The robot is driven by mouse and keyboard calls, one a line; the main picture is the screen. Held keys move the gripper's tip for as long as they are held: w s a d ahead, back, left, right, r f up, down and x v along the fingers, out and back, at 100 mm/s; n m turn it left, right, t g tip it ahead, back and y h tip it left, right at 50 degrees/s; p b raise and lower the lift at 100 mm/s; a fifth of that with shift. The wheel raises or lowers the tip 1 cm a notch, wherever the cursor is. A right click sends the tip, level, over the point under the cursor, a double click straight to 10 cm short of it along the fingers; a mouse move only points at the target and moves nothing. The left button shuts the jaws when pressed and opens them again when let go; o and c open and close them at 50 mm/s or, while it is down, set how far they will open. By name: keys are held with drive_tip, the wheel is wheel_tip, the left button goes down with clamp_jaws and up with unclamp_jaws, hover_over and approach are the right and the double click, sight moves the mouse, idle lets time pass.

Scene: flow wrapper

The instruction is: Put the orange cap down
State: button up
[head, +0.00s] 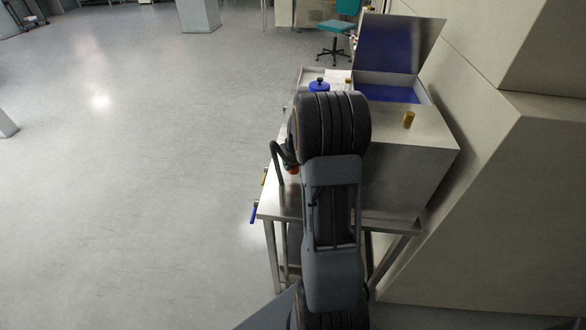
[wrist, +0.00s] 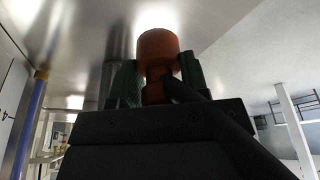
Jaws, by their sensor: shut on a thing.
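The orange cap (wrist: 158,50) is between the two green-padded fingers of my gripper (wrist: 155,82) in the wrist view. My gripper is shut on it, and the cap's rounded end sticks out past the fingertips. In the head view my arm hides most of the gripper. A small orange-red patch of the cap (head: 293,169) shows at the left of my arm, over the steel table (head: 285,203). I cannot tell whether the cap touches the table.
A steel machine housing (head: 405,165) stands right of my arm, with an open blue lid (head: 398,42) behind. A brass-coloured cylinder (head: 408,119) stands on the housing. A blue round object (head: 319,85) sits farther back. Open floor lies left.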

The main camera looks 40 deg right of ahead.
sight(293, 169)
drive_tip(key=shift+w+d+f, duration=0.1)
drive_tip(key=shift+w+f, duration=0.1)
drive_tip(key=shift+f, duration=1.7)
drive_tip(key=shift+f, duration=0.2)
drive_tip(key=o, duration=1.1)
drive_tip(key=shift+r, duration=0.1)
drive_tip(key=shift+c, duration=0.2)
